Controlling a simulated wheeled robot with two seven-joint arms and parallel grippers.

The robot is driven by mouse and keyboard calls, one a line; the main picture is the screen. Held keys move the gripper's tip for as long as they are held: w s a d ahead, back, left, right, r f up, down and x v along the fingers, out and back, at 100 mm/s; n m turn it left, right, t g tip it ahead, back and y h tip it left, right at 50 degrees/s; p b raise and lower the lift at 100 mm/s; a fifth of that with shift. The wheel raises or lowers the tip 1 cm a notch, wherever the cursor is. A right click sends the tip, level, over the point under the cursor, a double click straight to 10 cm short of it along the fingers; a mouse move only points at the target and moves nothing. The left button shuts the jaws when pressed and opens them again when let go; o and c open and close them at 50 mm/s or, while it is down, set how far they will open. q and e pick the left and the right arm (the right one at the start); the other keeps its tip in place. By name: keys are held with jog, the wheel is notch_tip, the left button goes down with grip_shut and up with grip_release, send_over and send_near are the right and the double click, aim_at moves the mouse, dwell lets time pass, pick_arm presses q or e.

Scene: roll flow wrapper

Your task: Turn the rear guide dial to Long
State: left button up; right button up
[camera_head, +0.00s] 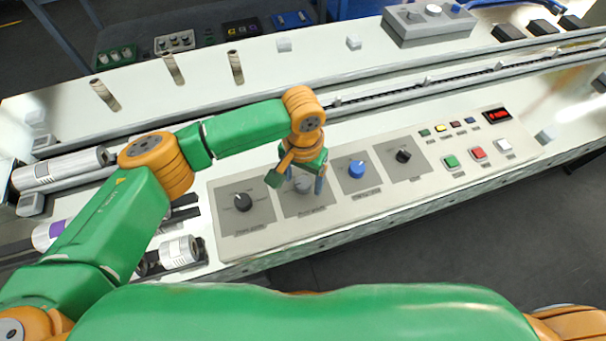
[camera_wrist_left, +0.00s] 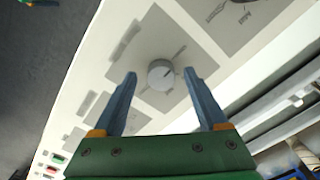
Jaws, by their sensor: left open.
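A light grey round dial (camera_head: 303,185) sits on a dark grey plate in the sloped control panel. In the left wrist view the grey dial (camera_wrist_left: 160,74) shows whole, with a small dark pointer mark. My left gripper (camera_head: 304,179) is directly over it, open. In the wrist view its blue fingertips (camera_wrist_left: 159,74) are on either side of the dial, apart from it. A black dial (camera_head: 243,202) is to its left; a blue dial (camera_head: 356,168) and another black dial (camera_head: 403,156) are to its right. The plate labels are too small to read. My right gripper is not in view.
A grey box with knobs (camera_head: 428,22) is farther back.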

pick_arm(q)
jog(key=shift+w+f, duration=0.25)
jog(key=shift+f, duration=0.05)
jog(key=shift+c, duration=0.3)
grip_shut()
jog(key=shift+s+r+m+p, duration=0.1)
jog(key=shift+r+m+p, duration=0.2)
jog(key=shift+m+p, duration=0.8)
jog(key=m+p, duration=0.1)
jog(key=m, duration=0.1)
jog(key=shift+m+p, duration=0.3)
jog(key=m+p, duration=0.1)
jog(key=m, duration=0.2)
jog(key=shift+f, duration=0.1)
jog(key=shift+m+p, duration=0.55)
jog(key=shift+m, duration=1.25)
jog(key=shift+f+m, duration=0.1)
jog(key=shift+m, duration=0.2)
jog(key=shift+o, duration=0.3)
grip_release()
